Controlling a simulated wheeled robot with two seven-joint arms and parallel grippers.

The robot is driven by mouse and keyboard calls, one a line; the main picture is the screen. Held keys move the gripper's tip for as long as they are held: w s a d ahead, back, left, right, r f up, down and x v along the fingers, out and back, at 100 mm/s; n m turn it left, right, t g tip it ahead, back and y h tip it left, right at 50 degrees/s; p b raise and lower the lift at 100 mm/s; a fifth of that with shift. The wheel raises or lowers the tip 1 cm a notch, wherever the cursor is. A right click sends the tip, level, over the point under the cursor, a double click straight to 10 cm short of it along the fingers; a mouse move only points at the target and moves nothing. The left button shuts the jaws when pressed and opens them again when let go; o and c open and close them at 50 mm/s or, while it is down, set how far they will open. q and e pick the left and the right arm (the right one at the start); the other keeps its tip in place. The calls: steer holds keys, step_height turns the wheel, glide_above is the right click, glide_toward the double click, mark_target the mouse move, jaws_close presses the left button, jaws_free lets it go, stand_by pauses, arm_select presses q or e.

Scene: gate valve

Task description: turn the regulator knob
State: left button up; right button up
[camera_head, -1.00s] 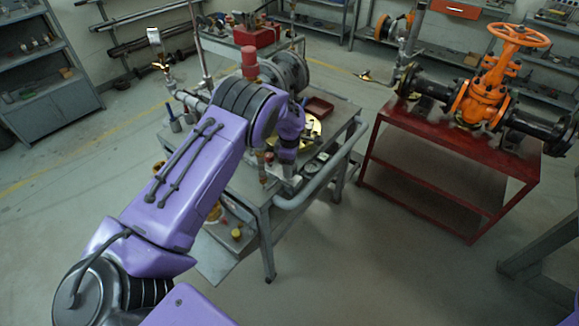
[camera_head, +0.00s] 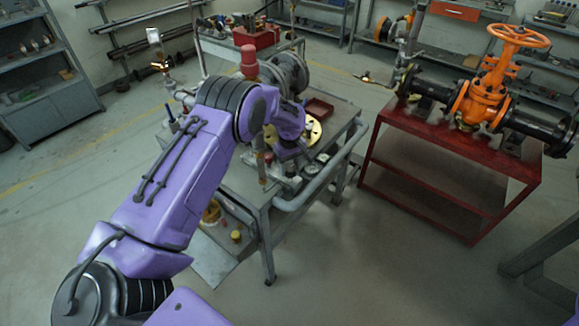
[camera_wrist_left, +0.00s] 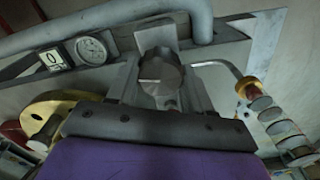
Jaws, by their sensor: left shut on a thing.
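The regulator knob looks to be the grey, faceted round piece (camera_wrist_left: 160,77) in the left wrist view, near the edge of the grey workbench. My left gripper (camera_wrist_left: 161,92) is shut on it, with a grey finger on either side. In the head view my purple left wrist reaches down over the bench's right part, and the wrist and forearm hide the knob and the fingertips there. The knob's exact turn angle cannot be told. My right gripper is not in view.
A dial gauge (camera_wrist_left: 91,50) sits left of the knob. A red table (camera_head: 440,150) with an orange gate valve (camera_head: 485,98) stands right. Floor between is clear.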

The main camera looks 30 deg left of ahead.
mark_target(290, 166)
arm_select(q)
steer(key=shift+m, duration=0.5)
steer(key=o, duration=1)
steer(key=shift+o, duration=0.2)
step_height(290, 166, up, 11)
steer(key=b, duration=0.2)
steer(key=shift+f, duration=0.2)
